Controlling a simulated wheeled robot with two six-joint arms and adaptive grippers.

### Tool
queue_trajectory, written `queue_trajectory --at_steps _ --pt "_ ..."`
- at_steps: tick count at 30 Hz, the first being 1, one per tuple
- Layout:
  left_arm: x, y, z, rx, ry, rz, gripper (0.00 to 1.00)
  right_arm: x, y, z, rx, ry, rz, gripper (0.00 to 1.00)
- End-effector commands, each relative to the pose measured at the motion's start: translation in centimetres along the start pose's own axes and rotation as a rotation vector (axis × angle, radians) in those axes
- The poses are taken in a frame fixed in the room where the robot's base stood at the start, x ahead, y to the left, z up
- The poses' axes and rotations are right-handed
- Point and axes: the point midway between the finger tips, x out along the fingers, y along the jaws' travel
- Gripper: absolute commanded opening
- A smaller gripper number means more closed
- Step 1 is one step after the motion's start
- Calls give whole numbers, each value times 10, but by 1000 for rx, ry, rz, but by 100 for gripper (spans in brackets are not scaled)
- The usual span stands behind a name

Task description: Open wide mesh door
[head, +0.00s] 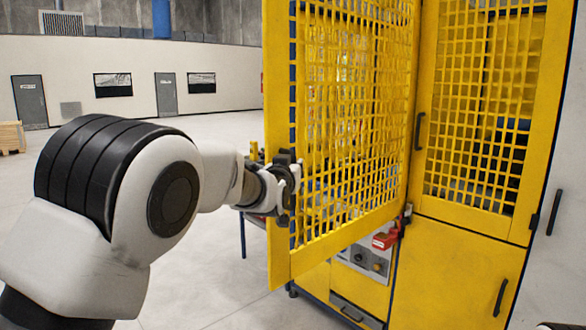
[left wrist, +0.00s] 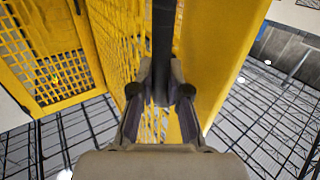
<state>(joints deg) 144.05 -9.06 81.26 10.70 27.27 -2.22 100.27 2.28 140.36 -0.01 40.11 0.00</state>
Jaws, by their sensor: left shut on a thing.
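The yellow mesh door (head: 277,90) stands swung out from the yellow machine cabinet, at an angle toward me. Its hinged side is at the right and its free edge is at the left. My left gripper (head: 287,185) is at the door's free edge. In the left wrist view, the fingers of my left gripper (left wrist: 160,98) are closed around a black vertical bar handle (left wrist: 163,45) next to the yellow door frame (left wrist: 222,55). The handle is mostly hidden in the head view. My right gripper is out of view.
A second yellow mesh door (head: 474,210) is shut on the right, with a black handle (head: 419,131). A red part (head: 384,240) and a panel with knobs (head: 366,260) sit below the opening. The floor (head: 215,270) left of the door is clear.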

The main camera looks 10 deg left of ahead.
Motion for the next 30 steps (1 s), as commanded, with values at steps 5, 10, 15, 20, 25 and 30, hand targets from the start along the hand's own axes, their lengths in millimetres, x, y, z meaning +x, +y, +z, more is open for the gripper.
queue_trajectory --at_steps 5,10,15,20,25,30 --pt "0 0 -4 -1 9 0 26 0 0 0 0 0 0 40" --pt "0 0 -2 -1 5 0 41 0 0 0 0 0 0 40" --pt "0 0 -1 -1 3 0 41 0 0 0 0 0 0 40" --pt "-14 1 -1 0 1 0 41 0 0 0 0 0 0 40" --pt "-56 1 -2 2 2 0 41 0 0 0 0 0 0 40" --pt "-97 1 -2 3 4 1 41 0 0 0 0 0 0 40"
